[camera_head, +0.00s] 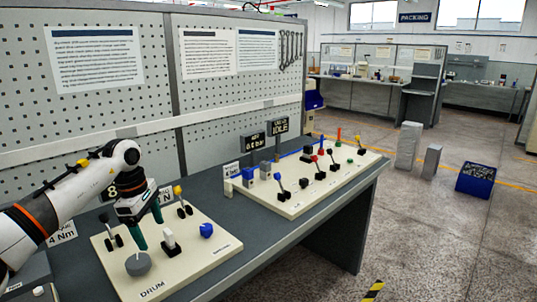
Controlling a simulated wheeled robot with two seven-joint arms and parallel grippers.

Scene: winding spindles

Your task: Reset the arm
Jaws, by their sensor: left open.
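My left arm comes in from the left edge and reaches over a cream panel (215,257) marked DRUM on the workbench. My left gripper (151,235) has two green fingers that point down and stand apart, with nothing seen between them. Whether the fingers touch the panel cannot be told. My right gripper is out of view.
A longer cream panel (290,208) with levers and coloured posts lies farther right on the dark bench (255,260). Small displays (280,127) stand behind it. A pegboard wall (100,110) backs the bench. A blue bin (476,180) and grey blocks (408,145) stand on the floor.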

